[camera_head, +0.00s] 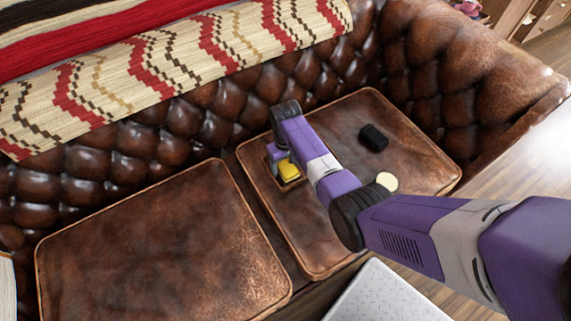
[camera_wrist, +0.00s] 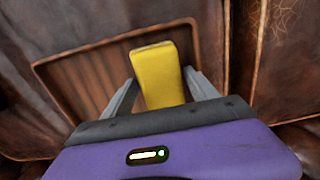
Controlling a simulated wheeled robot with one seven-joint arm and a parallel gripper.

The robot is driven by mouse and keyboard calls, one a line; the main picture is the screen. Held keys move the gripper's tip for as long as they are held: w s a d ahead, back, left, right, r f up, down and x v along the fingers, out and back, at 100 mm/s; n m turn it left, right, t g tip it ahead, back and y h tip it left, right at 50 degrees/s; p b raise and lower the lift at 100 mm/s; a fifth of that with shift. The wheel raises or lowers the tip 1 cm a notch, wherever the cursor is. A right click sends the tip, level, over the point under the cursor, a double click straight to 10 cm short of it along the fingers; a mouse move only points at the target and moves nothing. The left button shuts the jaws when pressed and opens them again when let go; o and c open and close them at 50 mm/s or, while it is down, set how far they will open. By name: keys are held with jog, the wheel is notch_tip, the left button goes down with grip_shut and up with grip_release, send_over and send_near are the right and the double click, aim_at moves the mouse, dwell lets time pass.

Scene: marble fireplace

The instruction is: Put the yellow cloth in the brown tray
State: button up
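The yellow cloth (camera_wrist: 155,62) is a small, block-like piece. In the wrist view it lies between the two grey fingers of my gripper (camera_wrist: 160,80), whose tips meet its sides. The brown tray (camera_wrist: 62,72) is a shallow rectangular tray with a ribbed floor, directly beyond and below the cloth. In the head view the cloth (camera_head: 289,171) shows over the tray (camera_head: 292,186), beside my gripper (camera_head: 281,161). My arm hides part of the tray. I cannot tell whether the cloth touches the tray floor.
The tray stands on the right-hand brown leather seat cushion (camera_head: 300,235) of a tufted sofa. A small black block (camera_head: 373,137) lies on the same cushion, right of my arm. The left cushion (camera_head: 160,245) is bare. A patterned blanket (camera_head: 150,70) covers the backrest.

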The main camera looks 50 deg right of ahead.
aim_at(286, 165)
jog(key=shift+r, duration=0.1)
notch_tip(286, 165, up, 12)
jog(key=p, duration=0.3)
